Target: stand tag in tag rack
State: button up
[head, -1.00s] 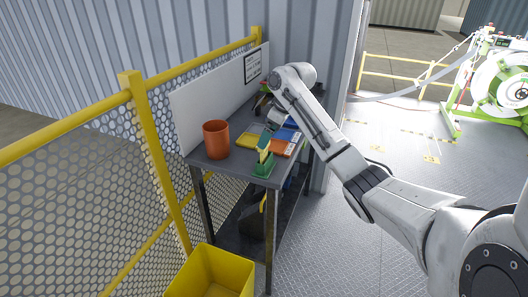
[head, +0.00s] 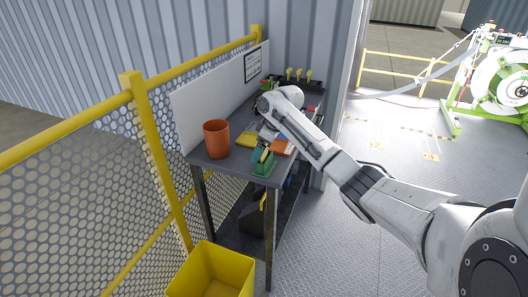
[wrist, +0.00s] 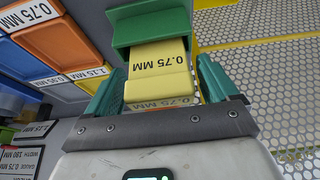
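The tag is a yellow block marked 0.75 MM (wrist: 158,62) in the wrist view. Its far end meets the green tag rack (wrist: 148,28), and how deep it sits there is hidden. In the head view the green tag rack (head: 264,168) stands at the near right corner of the grey table. My gripper (head: 263,153) is low, just above the rack, with a bit of the yellow tag showing.
On the table (head: 225,172) are an orange cup (head: 216,139), a flat yellow tag (head: 238,139) and an orange one (head: 282,147). More labelled tags lie left in the wrist view, including an orange one (wrist: 50,45). A yellow bin (head: 212,271) stands below in front.

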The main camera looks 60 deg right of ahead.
jog(key=c, duration=1)
jog(key=shift+r, duration=0.15)
